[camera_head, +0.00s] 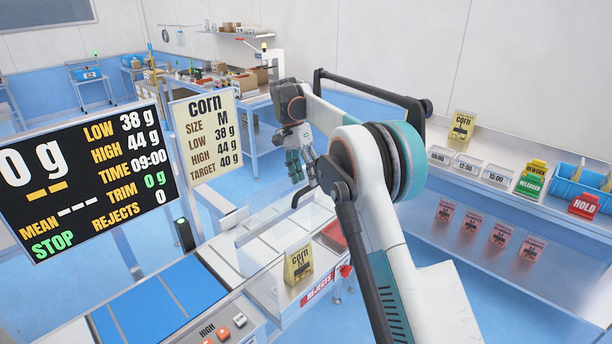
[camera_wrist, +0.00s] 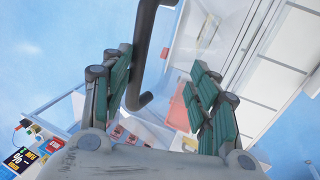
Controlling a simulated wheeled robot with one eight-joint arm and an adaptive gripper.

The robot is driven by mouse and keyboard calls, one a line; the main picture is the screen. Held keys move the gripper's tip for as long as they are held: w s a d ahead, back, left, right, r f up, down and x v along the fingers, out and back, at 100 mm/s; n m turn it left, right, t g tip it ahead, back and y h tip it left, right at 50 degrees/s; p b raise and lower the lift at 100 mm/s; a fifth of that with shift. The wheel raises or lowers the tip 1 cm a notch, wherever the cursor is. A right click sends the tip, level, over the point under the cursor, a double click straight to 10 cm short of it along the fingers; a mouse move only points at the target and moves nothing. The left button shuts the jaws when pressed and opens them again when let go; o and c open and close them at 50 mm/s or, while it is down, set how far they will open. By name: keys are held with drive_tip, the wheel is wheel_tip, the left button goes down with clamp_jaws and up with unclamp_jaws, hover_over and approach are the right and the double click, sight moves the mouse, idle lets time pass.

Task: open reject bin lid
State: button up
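The reject bin bears a red REJECTS label (camera_head: 320,287) on the steel front of the weighing line, low in the middle of the head view. A red panel (camera_head: 334,233) shows behind it, partly hidden by my arm; a red panel also shows between my fingers in the wrist view (camera_wrist: 179,112). I cannot tell the lid's edge or whether it is open. My gripper (camera_head: 293,163) hangs above and behind the bin, apart from it. Its teal fingers are spread and empty in the wrist view (camera_wrist: 160,95). A dark hooked bar (camera_wrist: 144,60) passes between them in that view, nearer or farther I cannot tell.
A yellow corn pouch (camera_head: 298,264) stands on the line beside the label. Clear panels (camera_head: 262,232) rise around the line. A display screen (camera_head: 85,175) and corn card (camera_head: 207,135) stand at left. A steel shelf with a HOLD sign (camera_head: 584,205) is at right.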

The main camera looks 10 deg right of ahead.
drive_tip(key=shift+w+a+f, duration=0.1)
drive_tip(key=shift+a+f, duration=0.05)
drive_tip(key=v, duration=0.7)
drive_tip(key=shift+r, duration=0.4)
drive_tip(key=s+d+n+t+y+b, duration=0.1)
drive_tip(key=s+d+n+t+b, duration=0.15)
drive_tip(key=s, duration=0.45)
drive_tip(key=s+d+n+t+b, duration=0.1)
drive_tip(key=s+n+b, duration=0.1)
drive_tip(key=s+b, duration=0.35)
drive_tip(key=s+d+n+t+y+b, duration=0.1)
drive_tip(key=s+d+n+t+b, duration=0.1)
drive_tip(key=s, duration=0.7)
drive_tip(key=s+f+n+t+b, duration=0.1)
drive_tip(key=s+f+b, duration=0.1)
drive_tip(key=s+f, duration=0.5)
drive_tip(key=s+f+n+t+b, duration=0.2)
drive_tip(key=s+f+b, duration=0.1)
drive_tip(key=s+f, duration=0.4)
drive_tip(key=s+d+f+n+t+b, duration=0.1)
drive_tip(key=s+f+b, duration=0.1)
drive_tip(key=s+f, duration=0.5)
drive_tip(key=shift+s+d+t, duration=0.1)
drive_tip(key=shift+s+t, duration=0.25)
drive_tip(key=shift+s, duration=0.15)
